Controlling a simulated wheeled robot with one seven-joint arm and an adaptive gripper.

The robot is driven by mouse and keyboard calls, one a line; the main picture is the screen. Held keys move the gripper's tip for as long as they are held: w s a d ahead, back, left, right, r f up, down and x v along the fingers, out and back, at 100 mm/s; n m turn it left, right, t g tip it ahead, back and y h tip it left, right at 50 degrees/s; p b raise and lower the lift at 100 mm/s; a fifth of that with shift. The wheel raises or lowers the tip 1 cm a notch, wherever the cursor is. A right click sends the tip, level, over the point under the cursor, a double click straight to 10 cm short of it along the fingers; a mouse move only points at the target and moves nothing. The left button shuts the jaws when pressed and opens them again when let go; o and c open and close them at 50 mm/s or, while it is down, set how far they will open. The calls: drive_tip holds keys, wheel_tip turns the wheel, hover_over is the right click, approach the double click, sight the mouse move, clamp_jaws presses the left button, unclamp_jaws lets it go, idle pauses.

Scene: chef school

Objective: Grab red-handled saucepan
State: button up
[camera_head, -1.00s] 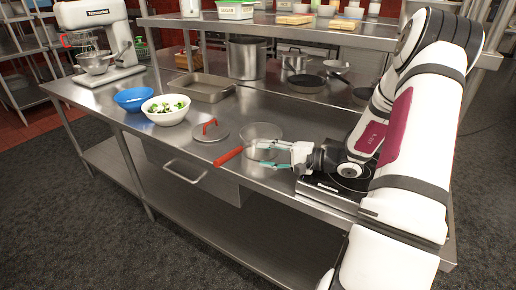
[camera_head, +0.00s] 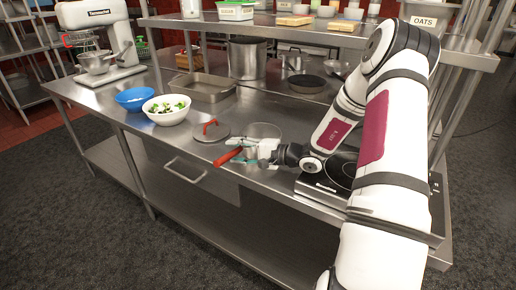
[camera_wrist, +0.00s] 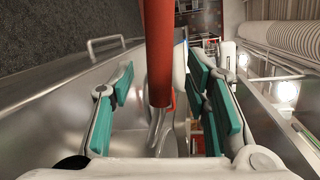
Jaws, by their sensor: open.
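The saucepan (camera_head: 264,131) stands near the front edge of the steel counter, with its red handle (camera_head: 228,157) pointing toward the front left. My gripper (camera_head: 246,153) is at the handle end nearest the pan, partly covering the pan's lower side. In the wrist view, my gripper (camera_wrist: 164,103) is open, with teal pads on both sides. The red handle (camera_wrist: 157,50) and its metal neck run between the pads, with gaps visible on both sides. The pan body is mostly hidden in the wrist view.
A lid with a red grip (camera_head: 210,131) lies left of the pan. A salad bowl (camera_head: 167,109), a blue bowl (camera_head: 134,98) and a metal tray (camera_head: 205,88) are farther left. A cooktop (camera_head: 335,177) sits under my arm. A shelf (camera_head: 270,28) runs above the back.

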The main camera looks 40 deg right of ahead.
drive_tip(key=shift+c, duration=0.3)
clamp_jaws()
